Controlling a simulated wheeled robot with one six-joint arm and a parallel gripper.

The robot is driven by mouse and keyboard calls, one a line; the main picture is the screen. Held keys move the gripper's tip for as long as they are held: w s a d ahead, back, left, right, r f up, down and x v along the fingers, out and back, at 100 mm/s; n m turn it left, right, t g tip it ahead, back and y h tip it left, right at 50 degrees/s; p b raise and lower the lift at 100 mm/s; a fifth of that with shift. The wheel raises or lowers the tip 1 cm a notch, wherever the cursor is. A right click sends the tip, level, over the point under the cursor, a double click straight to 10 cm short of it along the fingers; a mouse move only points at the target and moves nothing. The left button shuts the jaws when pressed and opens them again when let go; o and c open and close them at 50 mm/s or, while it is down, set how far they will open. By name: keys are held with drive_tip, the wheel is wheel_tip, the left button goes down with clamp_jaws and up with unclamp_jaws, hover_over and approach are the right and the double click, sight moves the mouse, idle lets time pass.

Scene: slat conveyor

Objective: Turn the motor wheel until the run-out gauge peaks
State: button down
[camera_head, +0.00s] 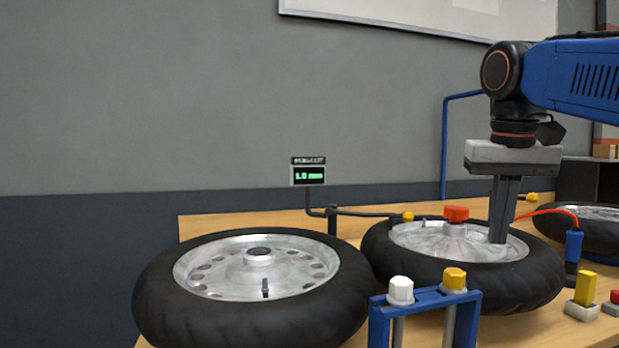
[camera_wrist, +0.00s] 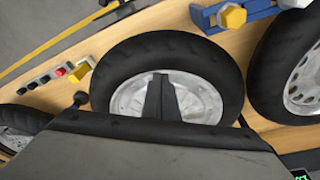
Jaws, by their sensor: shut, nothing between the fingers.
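A black-tyred wheel (camera_head: 405,268) with a silver rim lies flat on the bench, with a red cap (camera_head: 456,214) on its hub. I take it for the motor wheel. My gripper (camera_head: 498,240) is shut and empty, pointing down inside its rim, right of the cap. In the wrist view, my gripper (camera_wrist: 160,80) hides the hub of the wheel (camera_wrist: 215,68). I cannot tell whether the fingertips touch the rim. The run-out gauge (camera_head: 308,175) reads 1.0 mm in green. Its bent arm (camera_head: 350,212) ends in a yellow tip (camera_head: 407,216) by the tyre's far left edge.
A second wheel (camera_head: 160,285) lies to the left, close beside the first. A blue bracket (camera_head: 430,300) with white and yellow knobs stands in front. A blue plug (camera_head: 573,246) with a red cable, yellow and red buttons, and a third wheel (camera_head: 590,230) are at the right.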

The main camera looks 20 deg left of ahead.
sight(520, 261)
drive_tip(key=w+d, duration=1.1)
drive_tip(key=w, duration=0.1)
drive_tip(key=shift+d, duration=0.35)
drive_tip(key=shift+f, duration=1.5)
drive_tip(key=shift+s+a, duration=0.45)
drive_tip(key=shift+s, duration=0.55)
drive_tip(key=shift+s+a, duration=0.4)
drive_tip(key=shift+s, duration=0.65)
drive_tip(key=shift+s+a, duration=0.45)
drive_tip(key=shift+s, duration=0.55)
drive_tip(key=shift+s+a+f, duration=0.1)
drive_tip(key=shift+s+a, duration=2.2)
drive_tip(key=shift+s, duration=0.05)
